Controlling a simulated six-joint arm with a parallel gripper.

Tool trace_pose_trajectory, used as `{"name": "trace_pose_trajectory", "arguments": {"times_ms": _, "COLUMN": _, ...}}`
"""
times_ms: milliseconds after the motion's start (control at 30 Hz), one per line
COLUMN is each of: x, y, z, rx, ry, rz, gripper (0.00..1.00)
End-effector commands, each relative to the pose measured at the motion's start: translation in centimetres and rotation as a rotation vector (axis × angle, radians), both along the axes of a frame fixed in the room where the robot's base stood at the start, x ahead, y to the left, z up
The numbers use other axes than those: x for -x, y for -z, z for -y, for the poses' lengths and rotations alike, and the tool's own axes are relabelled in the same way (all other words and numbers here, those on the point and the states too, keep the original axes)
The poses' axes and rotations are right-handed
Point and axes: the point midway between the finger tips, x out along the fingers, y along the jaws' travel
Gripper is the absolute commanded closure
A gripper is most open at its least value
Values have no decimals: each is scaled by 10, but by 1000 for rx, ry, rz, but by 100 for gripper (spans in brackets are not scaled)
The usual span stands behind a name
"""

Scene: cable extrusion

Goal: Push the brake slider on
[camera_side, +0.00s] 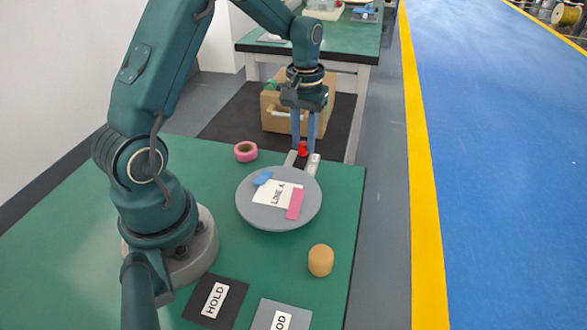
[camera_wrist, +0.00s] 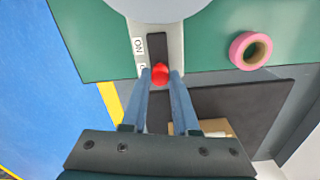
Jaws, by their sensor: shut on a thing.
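The brake slider is a red knob (camera_wrist: 160,75) on a pale grey plate (camera_wrist: 176,40) with a dark slot (camera_wrist: 157,47). The knob is at the slot's end near the table edge, away from the round disc. In the side view the red knob (camera_side: 303,149) shows at the far edge of the green table. My gripper (camera_wrist: 160,72) is shut on the knob, one blue finger on each side, pointing down in the side view (camera_side: 303,145). A small white lettered label (camera_wrist: 138,46) lies beside the slot; a second label is partly hidden by a finger.
A grey round disc (camera_side: 253,214) bearing a LINE A card lies in front of the slider. A pink tape roll (camera_side: 245,151) is to its left. A tan cylinder (camera_side: 320,261) and a HOLD mat (camera_side: 200,291) are nearer. A cardboard box (camera_side: 270,118) stands beyond the table.

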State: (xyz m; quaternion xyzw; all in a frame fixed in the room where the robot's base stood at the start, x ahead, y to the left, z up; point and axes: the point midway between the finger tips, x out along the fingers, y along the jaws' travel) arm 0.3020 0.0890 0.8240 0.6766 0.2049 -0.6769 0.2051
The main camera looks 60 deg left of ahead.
Motion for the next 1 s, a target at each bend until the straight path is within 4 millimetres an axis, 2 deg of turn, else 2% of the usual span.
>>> {"name": "trace_pose_trajectory", "arguments": {"times_ms": 767, "x": 0, "y": -1, "z": -1, "rx": -2, "ry": 0, "rz": 1, "gripper": 100}}
{"name": "trace_pose_trajectory", "arguments": {"times_ms": 1000, "x": 13, "y": -2, "z": 13, "rx": -1, "ry": 2, "rz": 0, "gripper": 100}}
